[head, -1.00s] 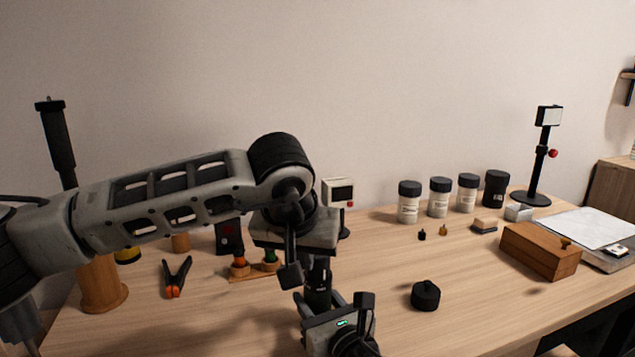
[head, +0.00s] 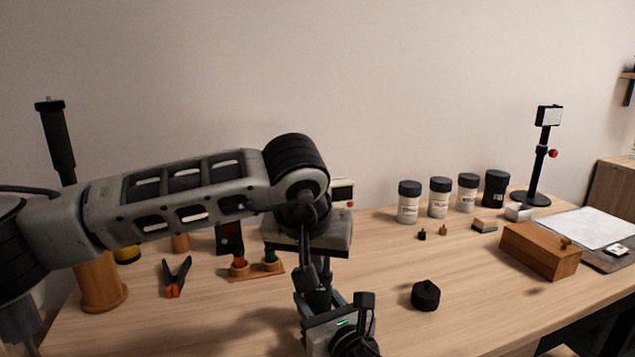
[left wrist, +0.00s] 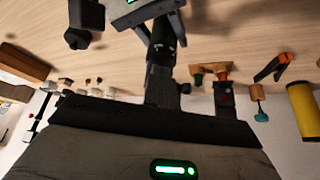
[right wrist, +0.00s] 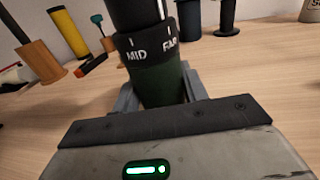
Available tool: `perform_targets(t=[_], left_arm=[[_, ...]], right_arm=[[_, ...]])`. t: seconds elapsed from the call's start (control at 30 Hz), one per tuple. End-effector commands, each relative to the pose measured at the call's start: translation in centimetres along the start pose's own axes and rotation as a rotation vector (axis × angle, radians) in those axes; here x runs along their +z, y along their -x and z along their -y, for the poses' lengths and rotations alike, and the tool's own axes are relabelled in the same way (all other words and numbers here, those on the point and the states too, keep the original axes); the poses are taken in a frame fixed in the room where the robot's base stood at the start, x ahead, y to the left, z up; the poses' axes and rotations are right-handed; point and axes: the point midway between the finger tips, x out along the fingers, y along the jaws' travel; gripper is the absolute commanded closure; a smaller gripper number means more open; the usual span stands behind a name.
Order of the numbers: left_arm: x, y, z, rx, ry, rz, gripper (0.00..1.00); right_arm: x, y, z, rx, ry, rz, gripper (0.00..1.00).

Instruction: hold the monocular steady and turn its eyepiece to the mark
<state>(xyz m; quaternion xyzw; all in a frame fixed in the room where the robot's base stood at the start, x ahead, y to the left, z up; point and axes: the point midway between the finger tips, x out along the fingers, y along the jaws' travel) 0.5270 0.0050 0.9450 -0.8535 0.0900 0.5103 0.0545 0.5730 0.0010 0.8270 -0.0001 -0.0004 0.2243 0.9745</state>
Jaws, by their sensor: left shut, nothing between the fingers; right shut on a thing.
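The monocular stands upright with a dark green body (right wrist: 162,85) and a black eyepiece ring (right wrist: 147,44) marked MID and FAR in white. My right gripper (head: 328,302) is shut around the green body, below the ring. In the head view the monocular (head: 318,298) is mostly hidden by my grippers. My left gripper (head: 312,278) points down over its top, shut with nothing held. In the left wrist view, my left fingers (left wrist: 160,88) are dark and close together, in line with the monocular (left wrist: 163,50). I cannot tell whether they touch the eyepiece.
A black round cap (head: 425,295) lies right of my grippers. Several labelled jars (head: 409,203), a wooden box (head: 540,250) and a stand (head: 539,170) are farther right.

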Motion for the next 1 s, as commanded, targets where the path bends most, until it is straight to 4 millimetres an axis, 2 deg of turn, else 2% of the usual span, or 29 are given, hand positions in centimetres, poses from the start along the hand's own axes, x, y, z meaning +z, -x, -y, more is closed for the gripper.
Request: perform_targets(t=[0.37,0.8,1.0], left_arm=[[0.5,0.6,0.1,-0.001,0.001,-0.003,1.00],[-1.8,4.8,0.0,-0.001,0.002,-0.002,1.00],[-2.2,5.7,0.0,-0.002,0.001,-0.001,1.00]], right_arm=[[-0.2,0.1,-0.2,0.003,-0.002,-0.003,0.87],[-0.2,0.0,-0.1,0.002,-0.002,-0.003,0.87],[-0.2,0.0,-0.1,0.001,-0.002,-0.003,0.87]])
